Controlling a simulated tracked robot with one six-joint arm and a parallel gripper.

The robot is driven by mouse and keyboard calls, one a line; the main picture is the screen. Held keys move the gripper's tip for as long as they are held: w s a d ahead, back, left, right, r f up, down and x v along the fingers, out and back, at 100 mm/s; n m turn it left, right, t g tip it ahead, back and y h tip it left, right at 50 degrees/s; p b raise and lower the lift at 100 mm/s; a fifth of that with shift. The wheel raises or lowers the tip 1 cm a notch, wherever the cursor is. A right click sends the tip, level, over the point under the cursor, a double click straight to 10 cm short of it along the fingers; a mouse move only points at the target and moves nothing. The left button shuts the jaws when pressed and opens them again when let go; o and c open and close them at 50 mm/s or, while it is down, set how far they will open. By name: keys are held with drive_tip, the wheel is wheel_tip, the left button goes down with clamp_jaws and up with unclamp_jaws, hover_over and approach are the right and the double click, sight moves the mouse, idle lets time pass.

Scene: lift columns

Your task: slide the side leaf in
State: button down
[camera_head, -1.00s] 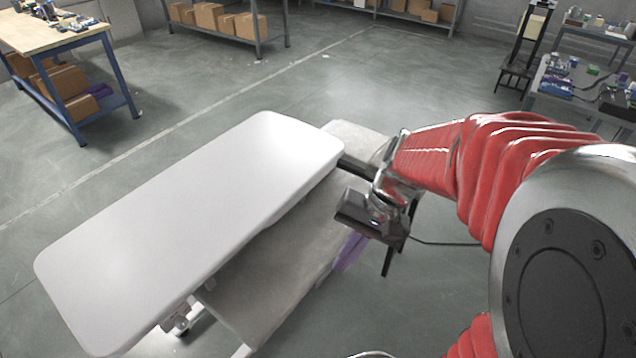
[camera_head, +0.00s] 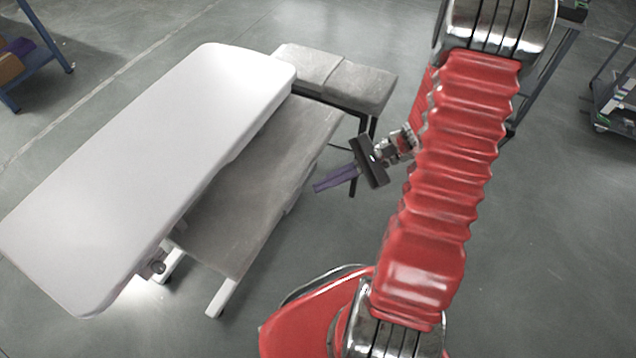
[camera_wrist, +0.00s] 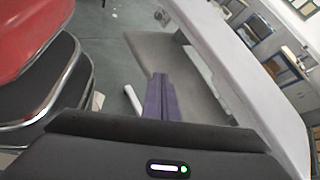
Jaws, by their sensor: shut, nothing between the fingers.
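The side leaf (camera_head: 250,190) is a flat grey panel that sticks out from under the long white top (camera_head: 150,160), toward my arm. It also shows in the wrist view (camera_wrist: 185,70), below the white top (camera_wrist: 235,60). My gripper (camera_head: 317,188) has purple fingers, shut together with nothing between them. In the head view they point left at the leaf's outer edge, with a small gap apparent. In the wrist view the fingers (camera_wrist: 157,76) reach toward the leaf; I cannot tell whether the tips touch it.
A grey padded bench (camera_head: 335,75) on dark legs stands at the leaf's far end. A white leg (camera_head: 222,297) shows below the leaf's near end. A trolley (camera_head: 612,100) is at the right. The floor between the leaf and my arm is clear.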

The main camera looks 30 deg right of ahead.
sight(307, 180)
drive_tip(key=d+f+m+t+h, duration=0.1)
drive_tip(key=d+f+m+t, duration=0.4)
drive_tip(key=f+m+t, duration=0.1)
drive_tip(key=s+d+f+m+t, duration=0.1)
drive_tip(key=d+f+m+t, duration=0.4)
drive_tip(key=f, duration=0.4)
drive_tip(key=shift+d+f+m+t+h, duration=0.3)
drive_tip(key=shift+d+m+t+h, duration=0.1)
drive_tip(key=shift+m, duration=0.5)
drive_tip(key=shift+x, duration=6.9)
